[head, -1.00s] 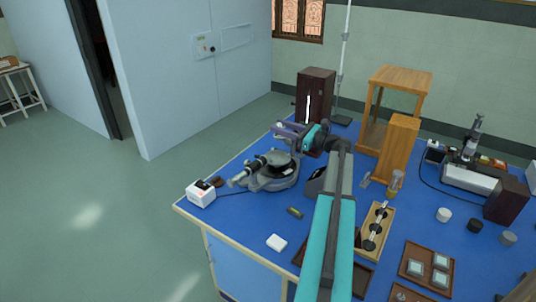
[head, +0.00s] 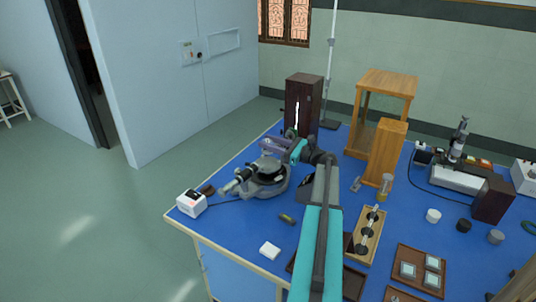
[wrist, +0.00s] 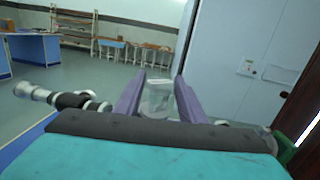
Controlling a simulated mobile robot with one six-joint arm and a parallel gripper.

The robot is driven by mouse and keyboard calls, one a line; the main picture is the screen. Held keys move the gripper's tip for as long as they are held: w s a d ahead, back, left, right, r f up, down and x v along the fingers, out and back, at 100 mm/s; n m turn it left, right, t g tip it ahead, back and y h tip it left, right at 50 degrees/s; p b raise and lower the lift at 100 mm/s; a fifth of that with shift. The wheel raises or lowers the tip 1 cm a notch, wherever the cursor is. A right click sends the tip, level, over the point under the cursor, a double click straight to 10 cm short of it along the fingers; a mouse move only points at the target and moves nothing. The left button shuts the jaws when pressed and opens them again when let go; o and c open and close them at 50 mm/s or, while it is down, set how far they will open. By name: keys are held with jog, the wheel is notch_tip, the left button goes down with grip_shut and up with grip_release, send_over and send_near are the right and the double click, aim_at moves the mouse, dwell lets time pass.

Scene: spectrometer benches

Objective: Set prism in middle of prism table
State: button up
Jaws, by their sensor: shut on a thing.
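My gripper (wrist: 160,100) is shut on a clear glass prism (wrist: 158,98), which sits between its two purple fingers in the wrist view. In the head view my gripper (head: 272,145) is over the back side of the spectrometer (head: 262,188), a grey and black instrument on the blue bench. The dark round prism table (head: 265,167) is at its middle, just below and in front of the fingers. The prism is too small to make out in the head view. The spectrometer's telescope (wrist: 70,100) shows at the left of the wrist view.
A dark lamp housing (head: 303,103) with a bright slit stands behind my gripper. A white box (head: 191,203) is at the bench's left corner.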

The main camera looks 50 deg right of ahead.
jog(key=shift+f, duration=1)
jog(key=shift+c, duration=0.2)
jog(key=shift+f, duration=0.1)
jog(key=shift+f+p, duration=0.8)
jog(key=shift+f, duration=0.95)
jog(key=shift+f, duration=0.2)
jog(key=o, duration=1.2)
jog(key=shift+s+r, duration=0.1)
jog(key=shift+r, duration=0.1)
jog(key=v, duration=1.2)
